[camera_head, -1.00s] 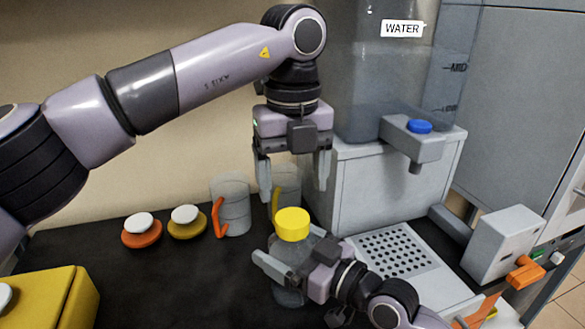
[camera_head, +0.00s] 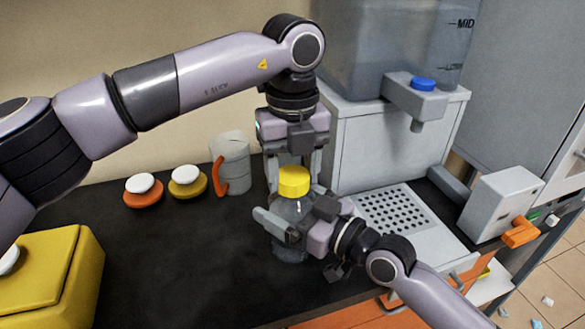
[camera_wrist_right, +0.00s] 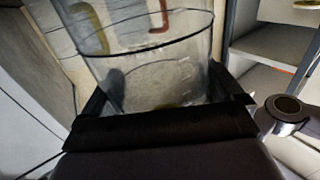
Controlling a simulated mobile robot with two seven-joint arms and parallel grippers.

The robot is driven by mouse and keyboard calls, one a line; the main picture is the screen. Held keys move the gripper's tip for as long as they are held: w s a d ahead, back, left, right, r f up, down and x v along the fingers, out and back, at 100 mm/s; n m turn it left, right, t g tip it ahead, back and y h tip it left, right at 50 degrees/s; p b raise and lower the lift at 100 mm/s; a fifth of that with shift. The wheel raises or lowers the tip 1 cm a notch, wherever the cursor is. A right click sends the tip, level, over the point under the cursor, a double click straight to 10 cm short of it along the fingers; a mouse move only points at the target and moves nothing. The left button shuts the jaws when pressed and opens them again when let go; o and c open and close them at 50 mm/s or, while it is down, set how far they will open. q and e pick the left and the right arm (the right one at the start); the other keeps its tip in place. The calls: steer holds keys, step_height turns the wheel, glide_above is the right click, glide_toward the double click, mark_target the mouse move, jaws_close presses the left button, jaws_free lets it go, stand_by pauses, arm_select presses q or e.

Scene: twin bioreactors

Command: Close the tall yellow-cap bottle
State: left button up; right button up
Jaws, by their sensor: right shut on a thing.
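The tall bottle (camera_head: 289,250) stands upright on the dark counter with its yellow cap (camera_head: 293,182) on top. Whether the cap is fully seated cannot be told. My right gripper (camera_head: 287,222) is shut around the bottle's upper body, below the cap. In the right wrist view the clear bottle (camera_wrist_right: 150,75) fills the space between the dark fingers. My left gripper (camera_head: 294,172) points down from above, its fingers apart on either side of the cap's upper part. A gap seems to show between cap and fingers; contact cannot be judged.
A yellow box (camera_head: 60,275) is front left. The dispenser (camera_head: 385,150) with its perforated tray (camera_head: 395,214) is close on the right.

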arm_select(q)
steer(key=m, duration=1.6)
steer(key=shift+m, duration=0.3)
steer(key=m, duration=0.4)
steer(key=shift+m, duration=0.3)
steer(key=m, duration=0.7)
steer(key=o, duration=1.1)
steer(key=shift+o, duration=0.2)
